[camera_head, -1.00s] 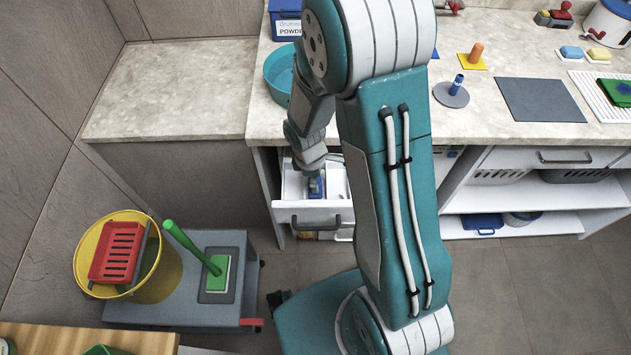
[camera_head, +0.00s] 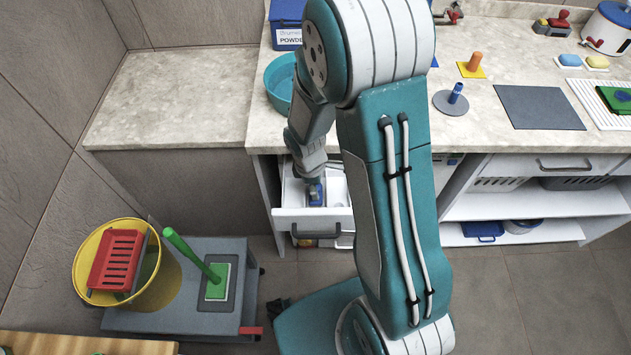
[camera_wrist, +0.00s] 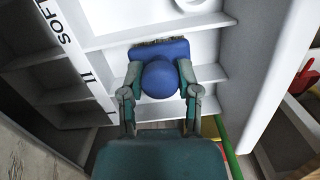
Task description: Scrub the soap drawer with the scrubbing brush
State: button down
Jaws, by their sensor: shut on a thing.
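The soap drawer (camera_head: 287,222) is a white, open drawer with compartments and a dark front handle, below the counter. In the wrist view its inside (camera_wrist: 110,28) shows white dividers and the letters "SOFT" and "II". My gripper (camera_head: 315,190) reaches down into the drawer. In the wrist view my gripper (camera_wrist: 160,88) is shut on the scrubbing brush (camera_wrist: 160,76), which has a round blue knob and a blue body with dark bristles at its far edge. The bristle side faces the drawer; I cannot tell whether it touches the drawer floor.
A teal basin (camera_head: 279,82) and a blue powder box (camera_head: 287,25) stand on the counter (camera_head: 175,90) above the drawer. A shelf unit lies right of my arm.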

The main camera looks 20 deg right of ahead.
jog(key=shift+s+a, duration=0.25)
jog(key=shift+s, duration=0.45)
jog(key=shift+w+d, duration=0.3)
jog(key=shift+w, duration=0.55)
jog(key=shift+w+d, duration=0.3)
jog(key=shift+w, duration=0.55)
jog(key=shift+s, duration=0.15)
jog(key=shift+s+a, duration=0.3)
jog(key=shift+s, duration=0.5)
jog(key=shift+s+a, duration=0.3)
jog(key=shift+s, duration=0.45)
jog(key=shift+w+d, duration=0.3)
jog(key=shift+w, duration=0.55)
notch_tip(320, 180, up, 11)
